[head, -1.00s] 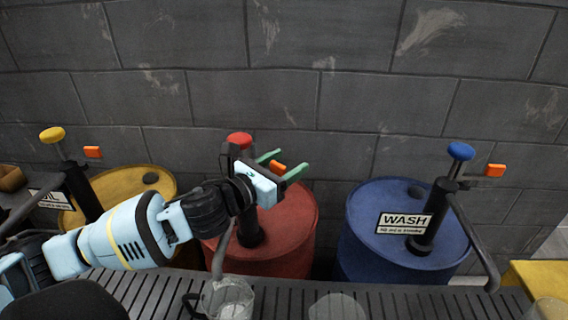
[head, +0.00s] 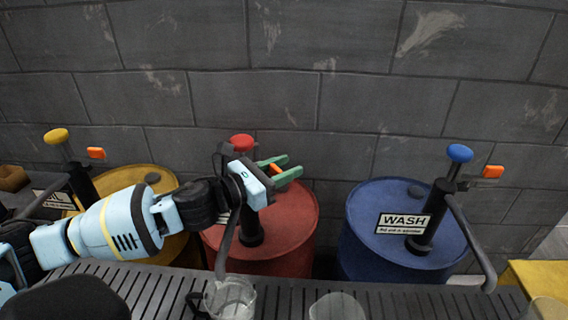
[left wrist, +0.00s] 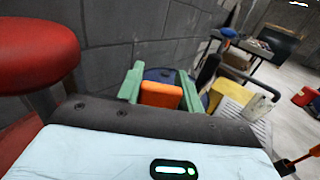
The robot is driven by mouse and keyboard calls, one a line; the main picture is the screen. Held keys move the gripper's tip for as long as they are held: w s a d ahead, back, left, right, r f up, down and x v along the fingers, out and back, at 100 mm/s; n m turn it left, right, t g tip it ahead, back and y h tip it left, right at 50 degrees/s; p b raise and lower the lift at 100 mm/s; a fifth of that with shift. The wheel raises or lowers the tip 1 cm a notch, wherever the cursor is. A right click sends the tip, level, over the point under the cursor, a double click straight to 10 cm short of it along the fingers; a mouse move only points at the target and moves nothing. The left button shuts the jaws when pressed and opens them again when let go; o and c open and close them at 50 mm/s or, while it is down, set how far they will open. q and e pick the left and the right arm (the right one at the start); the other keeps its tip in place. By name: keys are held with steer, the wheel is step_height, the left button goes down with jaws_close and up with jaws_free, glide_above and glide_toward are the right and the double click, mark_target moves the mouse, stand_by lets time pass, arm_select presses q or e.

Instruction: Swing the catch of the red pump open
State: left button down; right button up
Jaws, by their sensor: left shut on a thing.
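The red pump's knob (head: 242,142) stands above the red drum (head: 290,215), and the same red knob fills the upper left of the left wrist view (left wrist: 38,52). The pump's orange catch (head: 277,168) points out to the right of the pump. My left gripper (head: 289,166) is shut on the catch, with a green finger on either side of it. The catch (left wrist: 161,95) also shows between the fingers in the left wrist view. The gripper body and wrist hide much of the pump's upper part. My right gripper is not in view.
A blue pump (head: 459,154) on a blue drum (head: 370,225) with a WASH sign stands at right. A yellow pump (head: 56,136) stands at left. A glass jug (head: 232,298) sits on the slatted grating (head: 280,300) in front. A grey block wall (head: 300,60) is close behind.

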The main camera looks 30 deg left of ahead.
arm_select(q)
steer(key=shift+s+a+m+g+h, duration=0.1)
steer(key=shift+s+m+g+h, duration=0.1)
steer(key=shift+m+g+h, duration=0.3)
steer(key=shift+s+a+m+g+h, duration=0.1)
steer(key=shift+s+m+g+h, duration=0.1)
steer(key=shift+m+h, duration=0.35)
steer(key=shift+s+m+g+h, duration=0.15)
steer(key=shift+m+g+h, duration=0.15)
steer(key=shift+h, duration=0.35)
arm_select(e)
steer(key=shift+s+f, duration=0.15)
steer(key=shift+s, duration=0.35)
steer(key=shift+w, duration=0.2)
arm_select(q)
steer(key=c, duration=0.9)
jaws_free()
steer(key=shift+s, duration=0.1)
